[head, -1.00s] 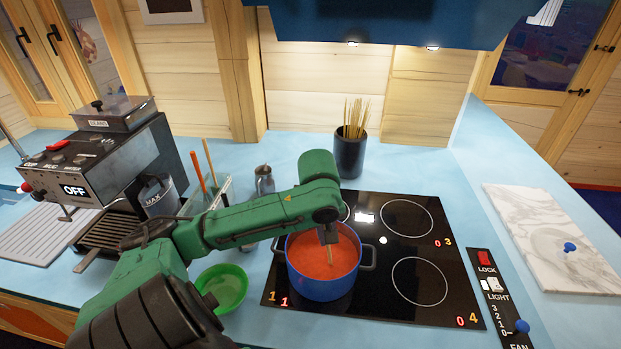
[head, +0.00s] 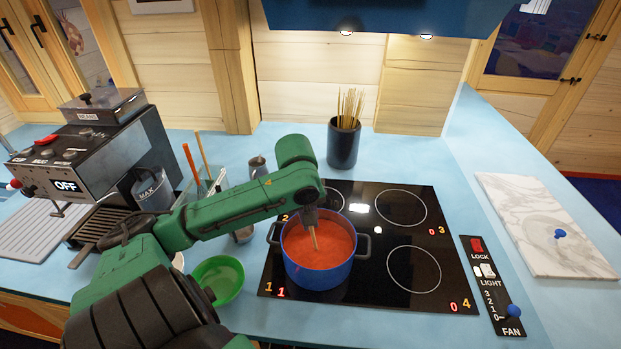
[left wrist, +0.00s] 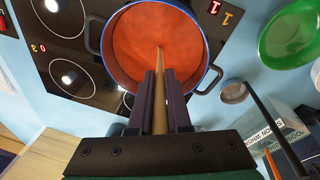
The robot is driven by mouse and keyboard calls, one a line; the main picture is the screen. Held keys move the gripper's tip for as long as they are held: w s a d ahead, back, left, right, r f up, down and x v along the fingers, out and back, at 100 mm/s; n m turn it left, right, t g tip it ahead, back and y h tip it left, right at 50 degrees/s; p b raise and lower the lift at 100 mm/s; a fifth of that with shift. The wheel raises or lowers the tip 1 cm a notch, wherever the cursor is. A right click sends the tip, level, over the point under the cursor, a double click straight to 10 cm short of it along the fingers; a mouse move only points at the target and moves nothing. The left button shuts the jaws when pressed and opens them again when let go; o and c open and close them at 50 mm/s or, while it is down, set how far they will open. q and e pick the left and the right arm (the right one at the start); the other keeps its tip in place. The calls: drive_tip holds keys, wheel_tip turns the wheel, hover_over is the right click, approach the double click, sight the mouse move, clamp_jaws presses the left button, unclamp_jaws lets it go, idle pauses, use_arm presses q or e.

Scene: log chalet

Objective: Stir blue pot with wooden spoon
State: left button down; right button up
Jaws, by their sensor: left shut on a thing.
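The blue pot (head: 320,276) stands on the front left of the black cooktop and holds an orange-red liquid. It also shows in the left wrist view (left wrist: 207,62). My left gripper (head: 310,218) is above the pot, shut on the thin wooden spoon (head: 314,238). In the left wrist view the spoon's handle (left wrist: 160,112) runs between the two fingers (left wrist: 161,100) down into the liquid. The spoon's lower end is hidden in the liquid. My right gripper is not in view.
A green bowl (head: 219,281) sits left of the pot. A black cup of sticks (head: 343,145) stands behind the cooktop (head: 385,275). A coffee machine (head: 100,155) is at the left. A marble board (head: 545,225) and control panel (head: 490,283) are at the right.

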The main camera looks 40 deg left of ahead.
use_arm(q)
drive_tip(key=shift+r, duration=0.1)
wheel_tip(320, 180, up, 12)
drive_tip(key=shift+r, duration=0.2)
idle(0.5)
wheel_tip(320, 180, up, 5)
idle(0.6)
idle(0.4)
